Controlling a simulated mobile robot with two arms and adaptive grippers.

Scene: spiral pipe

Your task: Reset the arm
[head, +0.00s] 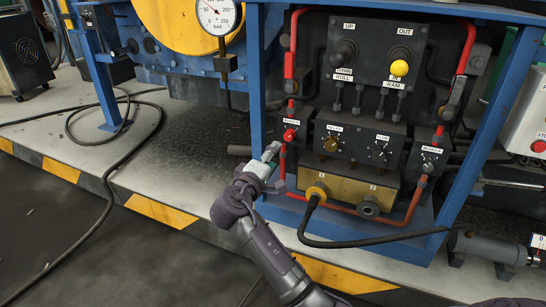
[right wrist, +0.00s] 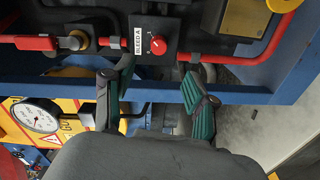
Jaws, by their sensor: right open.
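My right arm comes up from the bottom of the head view. Its gripper (head: 271,156) is beside the lower left of the control panel, close to the red BLEED A knob (head: 289,135). In the right wrist view the two green-padded fingers of the gripper (right wrist: 152,92) stand apart with nothing between them. The BLEED A knob (right wrist: 158,44) shows beyond and between the fingertips there, apart from them. My left gripper is in neither view.
The black panel (head: 377,50) has levers, a yellow knob (head: 399,68), red pipes and a brass block (head: 350,184) with a black hose. A blue frame (head: 257,60) surrounds it. A gauge (head: 217,15) stands left. Cables lie on the open floor at left.

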